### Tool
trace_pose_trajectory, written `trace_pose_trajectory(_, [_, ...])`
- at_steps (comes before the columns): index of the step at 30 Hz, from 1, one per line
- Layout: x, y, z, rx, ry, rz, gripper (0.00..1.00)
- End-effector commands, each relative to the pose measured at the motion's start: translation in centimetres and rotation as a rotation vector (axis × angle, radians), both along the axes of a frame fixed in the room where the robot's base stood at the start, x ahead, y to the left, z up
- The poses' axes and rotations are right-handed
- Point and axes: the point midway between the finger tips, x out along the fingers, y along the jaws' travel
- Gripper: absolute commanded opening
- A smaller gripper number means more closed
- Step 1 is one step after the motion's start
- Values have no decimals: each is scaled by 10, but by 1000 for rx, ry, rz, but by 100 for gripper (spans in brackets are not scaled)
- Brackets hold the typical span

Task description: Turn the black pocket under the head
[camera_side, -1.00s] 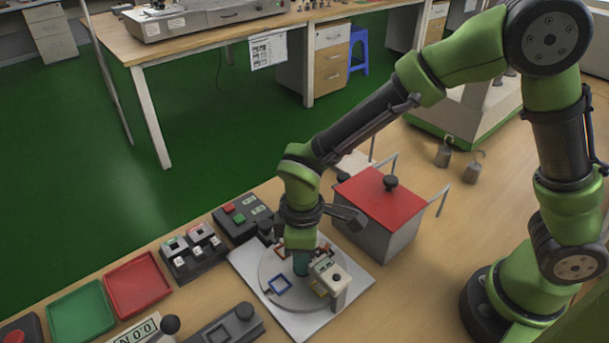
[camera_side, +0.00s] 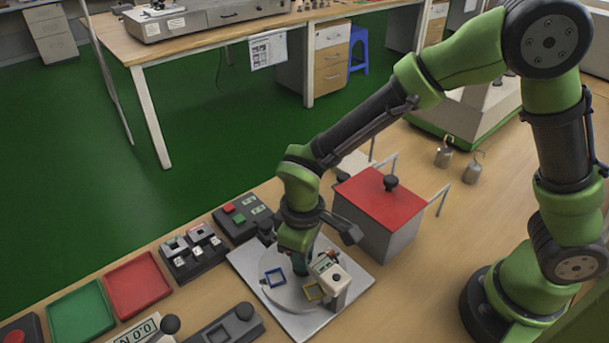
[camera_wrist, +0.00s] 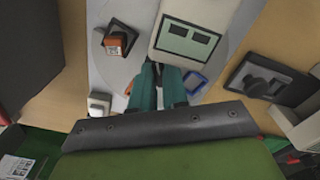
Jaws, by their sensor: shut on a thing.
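A round grey disc (camera_side: 292,292) sits on a pale square plate (camera_side: 308,327), with coloured square pockets. An orange-and-dark square (camera_wrist: 118,40) lies left of the head in the wrist view.
A grey box with a red lid (camera_side: 380,198) stands close behind the disc. Black switch units (camera_side: 192,252), a red tray (camera_side: 138,285) and a green tray (camera_side: 80,312) line the left. Hooked weights (camera_side: 445,155) stand back right.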

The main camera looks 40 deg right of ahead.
Motion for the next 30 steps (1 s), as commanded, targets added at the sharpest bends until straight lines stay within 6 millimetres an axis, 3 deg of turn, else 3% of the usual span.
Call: trace_pose_trajectory(30, [1,0,0,0,-3,-839,0])
